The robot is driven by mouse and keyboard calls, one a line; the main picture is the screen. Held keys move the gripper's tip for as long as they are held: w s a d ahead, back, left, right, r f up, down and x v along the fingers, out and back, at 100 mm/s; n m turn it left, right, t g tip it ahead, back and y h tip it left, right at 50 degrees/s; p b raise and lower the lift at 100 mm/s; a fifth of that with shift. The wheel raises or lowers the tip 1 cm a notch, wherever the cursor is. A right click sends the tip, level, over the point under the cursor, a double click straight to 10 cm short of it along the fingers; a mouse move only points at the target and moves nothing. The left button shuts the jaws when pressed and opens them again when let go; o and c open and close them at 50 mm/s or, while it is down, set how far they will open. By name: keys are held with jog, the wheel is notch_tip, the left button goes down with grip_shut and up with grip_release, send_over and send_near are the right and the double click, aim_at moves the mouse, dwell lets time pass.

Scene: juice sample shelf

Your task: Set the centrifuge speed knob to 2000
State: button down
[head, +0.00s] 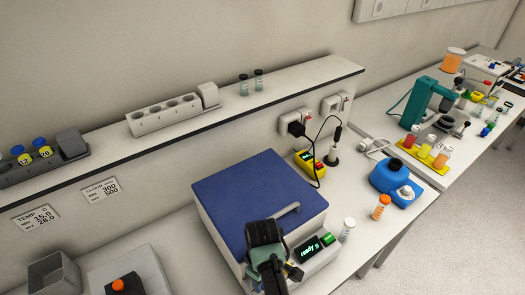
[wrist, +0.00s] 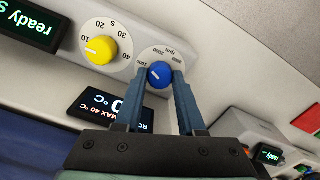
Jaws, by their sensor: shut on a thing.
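The centrifuge (head: 258,200) is a white box with a dark blue lid and a green "ready" display (head: 308,249) on its front. My gripper (wrist: 162,75) is shut on the blue knob, one finger on each side. The knob's white mark points to the lower left of the picture; the small dial numbers are hard to read. In the head view my gripper hides the knob.
A yellow knob (wrist: 100,49) with a seconds dial sits just left of the blue one. A dark temperature display (wrist: 108,105) is close below.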

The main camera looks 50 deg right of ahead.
jog(key=m+p, duration=0.1)
jog(key=m, duration=0.6)
dwell(0.5)
jog(key=c, duration=0.8)
grip_release()
notch_tip(320, 180, up, 13)
jog(key=shift+r+b, duration=0.1)
jog(key=shift+b, duration=0.35)
